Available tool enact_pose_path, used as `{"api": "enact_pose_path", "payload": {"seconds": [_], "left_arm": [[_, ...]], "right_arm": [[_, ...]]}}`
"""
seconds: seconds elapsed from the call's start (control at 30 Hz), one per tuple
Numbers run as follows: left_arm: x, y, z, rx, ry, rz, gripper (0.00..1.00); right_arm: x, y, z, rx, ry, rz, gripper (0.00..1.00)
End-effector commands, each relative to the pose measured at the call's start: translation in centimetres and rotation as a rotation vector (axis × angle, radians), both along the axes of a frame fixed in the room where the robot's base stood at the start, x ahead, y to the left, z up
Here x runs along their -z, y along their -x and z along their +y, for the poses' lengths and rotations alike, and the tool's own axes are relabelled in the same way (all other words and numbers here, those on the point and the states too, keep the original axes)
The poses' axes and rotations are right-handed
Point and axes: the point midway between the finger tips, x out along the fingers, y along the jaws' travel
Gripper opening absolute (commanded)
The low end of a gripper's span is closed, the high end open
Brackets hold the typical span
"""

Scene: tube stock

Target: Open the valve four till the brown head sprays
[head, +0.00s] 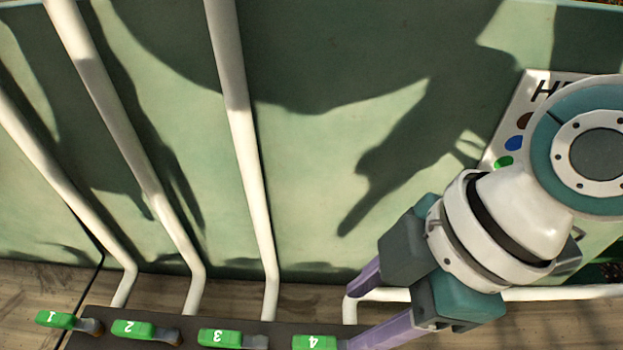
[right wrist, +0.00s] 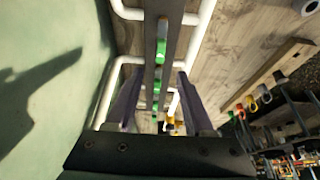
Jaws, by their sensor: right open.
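Valve four's green handle (head: 312,343), marked 4, shows at the bottom edge of the head view, partly cut off. My right gripper (head: 350,318) comes in from the right with its two purple fingers spread. The fingers are close to the right end of handle four; I cannot tell whether they touch it. In the right wrist view my open right gripper (right wrist: 160,73) has a dark bar with several green handles (right wrist: 161,50) between its fingers. I cannot tell there which handle is four. No spraying head is clearly seen. My left gripper is out of view.
Green handles one (head: 54,320), two (head: 133,329) and three (head: 220,338) line the dark bar to the left. White pipes (head: 241,130) run up the green wall. A sign (head: 498,140) with coloured dots is partly hidden by my arm. Several small coloured fittings (right wrist: 252,103) stand at right.

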Motion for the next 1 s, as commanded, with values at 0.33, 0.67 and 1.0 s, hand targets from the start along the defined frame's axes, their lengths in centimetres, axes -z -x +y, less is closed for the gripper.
{"api": "enact_pose_path", "payload": {"seconds": [0.33, 0.67, 1.0], "left_arm": [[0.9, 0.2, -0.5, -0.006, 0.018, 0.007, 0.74], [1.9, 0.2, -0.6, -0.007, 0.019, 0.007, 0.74], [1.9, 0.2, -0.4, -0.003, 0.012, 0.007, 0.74]], "right_arm": [[4.4, 0.0, 1.8, -0.012, 0.0, 0.004, 0.53], [8.9, -0.1, 3.5, -0.013, 0.002, -0.001, 0.53], [9.4, -0.1, 3.8, -0.012, 0.002, -0.003, 0.53]]}}
